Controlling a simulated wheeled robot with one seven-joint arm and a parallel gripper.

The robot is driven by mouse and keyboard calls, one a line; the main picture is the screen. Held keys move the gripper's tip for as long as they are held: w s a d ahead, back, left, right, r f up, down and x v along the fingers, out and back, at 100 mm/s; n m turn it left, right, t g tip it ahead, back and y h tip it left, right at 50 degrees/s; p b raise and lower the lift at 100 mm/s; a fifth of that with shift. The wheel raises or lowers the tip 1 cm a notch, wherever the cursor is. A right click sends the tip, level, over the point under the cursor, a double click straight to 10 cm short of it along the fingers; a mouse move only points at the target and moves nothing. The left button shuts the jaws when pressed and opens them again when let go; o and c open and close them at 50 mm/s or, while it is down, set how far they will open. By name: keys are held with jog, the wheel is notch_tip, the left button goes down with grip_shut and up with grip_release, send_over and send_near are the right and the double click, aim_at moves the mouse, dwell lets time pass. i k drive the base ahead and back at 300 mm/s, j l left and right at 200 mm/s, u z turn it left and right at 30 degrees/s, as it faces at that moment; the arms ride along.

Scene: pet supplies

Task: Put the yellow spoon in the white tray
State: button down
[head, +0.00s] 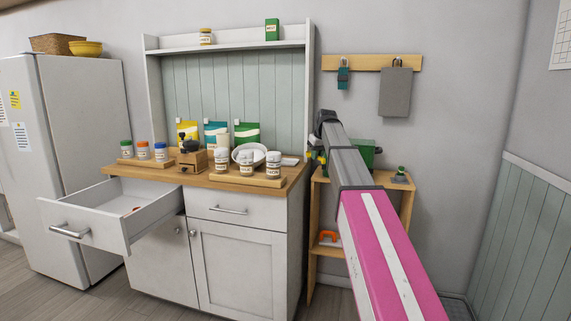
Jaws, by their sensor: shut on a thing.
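My arm reaches in from the lower right, with its dark wrist beside the right side of the cabinet. My gripper (316,155) is small and partly hidden below the wrist. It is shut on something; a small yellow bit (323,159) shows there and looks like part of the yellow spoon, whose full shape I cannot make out.
The counter (205,182) holds several jars, a white bowl (249,152) and a wooden grinder (190,157). A drawer (95,225) stands open at left. A wooden shelf unit (327,215) with a green box (366,152) stands behind my arm. Floor at front left is clear.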

aim_at(284, 161)
jog(key=i+j, duration=0.65)
jog(key=i, duration=0.15)
